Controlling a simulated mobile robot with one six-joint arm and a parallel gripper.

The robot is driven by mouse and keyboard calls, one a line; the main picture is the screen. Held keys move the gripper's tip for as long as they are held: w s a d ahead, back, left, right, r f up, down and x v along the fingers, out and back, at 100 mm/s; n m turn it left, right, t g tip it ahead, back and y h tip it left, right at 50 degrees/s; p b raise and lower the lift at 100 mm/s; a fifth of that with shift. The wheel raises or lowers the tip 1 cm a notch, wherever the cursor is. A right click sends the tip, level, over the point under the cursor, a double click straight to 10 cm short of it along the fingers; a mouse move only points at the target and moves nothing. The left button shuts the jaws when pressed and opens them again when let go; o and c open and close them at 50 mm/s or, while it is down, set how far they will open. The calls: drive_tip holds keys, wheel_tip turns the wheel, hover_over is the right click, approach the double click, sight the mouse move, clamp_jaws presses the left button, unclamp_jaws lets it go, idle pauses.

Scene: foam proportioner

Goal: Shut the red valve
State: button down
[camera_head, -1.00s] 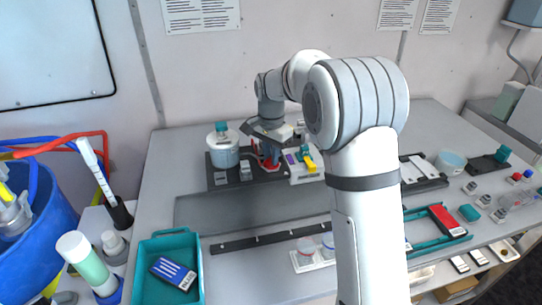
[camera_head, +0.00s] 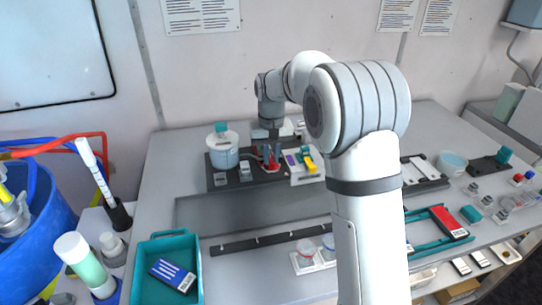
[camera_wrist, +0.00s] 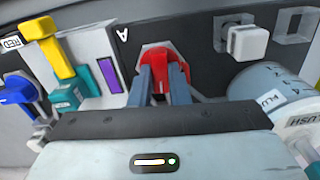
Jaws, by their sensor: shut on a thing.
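The red valve (camera_wrist: 178,66) has a red handle on a dark panel marked "A" in the wrist view. My gripper (camera_wrist: 166,80) has its two grey fingers shut on the red handle, one on each side. In the head view, my gripper (camera_head: 271,155) is at the red valve (camera_head: 270,166) at the back of the table, and my wrist hides part of it. The handle's exact angle is hard to tell.
A teal tray (camera_head: 157,246) is at the front left.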

sight(271, 159)
drive_tip(key=shift+r+n, duration=0.1)
drive_tip(key=shift+n, duration=0.4)
drive_tip(key=c, duration=1.4)
unclamp_jaws()
wheel_tip(271, 159, up, 7)
drive_tip(key=shift+f+b, duration=0.2)
drive_tip(key=shift+b, duration=0.3)
drive_tip(key=shift+r, duration=0.55)
